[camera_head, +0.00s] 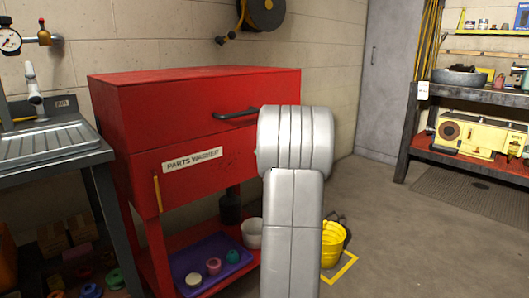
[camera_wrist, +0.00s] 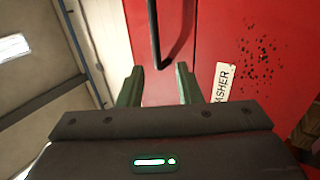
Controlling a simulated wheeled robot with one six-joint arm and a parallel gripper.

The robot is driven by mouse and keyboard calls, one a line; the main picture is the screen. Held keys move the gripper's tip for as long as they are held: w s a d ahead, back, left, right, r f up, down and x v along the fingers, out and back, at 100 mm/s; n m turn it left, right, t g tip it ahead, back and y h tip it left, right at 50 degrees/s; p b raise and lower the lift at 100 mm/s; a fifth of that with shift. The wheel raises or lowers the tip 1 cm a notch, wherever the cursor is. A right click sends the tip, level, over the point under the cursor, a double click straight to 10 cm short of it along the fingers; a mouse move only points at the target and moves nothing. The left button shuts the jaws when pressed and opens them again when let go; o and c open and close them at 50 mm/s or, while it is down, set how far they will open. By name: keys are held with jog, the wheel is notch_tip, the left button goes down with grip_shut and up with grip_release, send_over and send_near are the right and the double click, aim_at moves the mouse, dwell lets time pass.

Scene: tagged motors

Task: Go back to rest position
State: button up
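My gripper (camera_wrist: 159,67) is open, with its two green fingers spread and nothing visible between them. It faces the red parts washer (camera_head: 200,95), which also fills much of the wrist view (camera_wrist: 215,30). The washer's black bar handle (camera_wrist: 156,35) shows just beyond the fingertips; I cannot tell whether they touch it. In the head view the handle (camera_head: 236,114) is on the upper front, and the lid looks shut. My silver arm stands in front of the washer's right side and hides the gripper there. No tagged motor is clearly recognisable.
A metal sink bench (camera_head: 55,145) stands at the left. A purple tray (camera_head: 212,284) with several small round parts lies on the washer's lower shelf. A yellow bucket (camera_head: 332,245) stands right of my arm. A workbench (camera_head: 478,95) is at the far right. Floor between is clear.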

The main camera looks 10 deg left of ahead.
aim_at(239, 115)
jog(key=b+x, duration=0.1)
jog(key=x, duration=1.2)
jog(key=shift+a+b, duration=0.1)
jog(key=shift+b, duration=0.25)
jog(key=shift+w+a+r, duration=0.15)
jog(key=shift+w+r, duration=0.1)
jog(key=shift+r, duration=0.3)
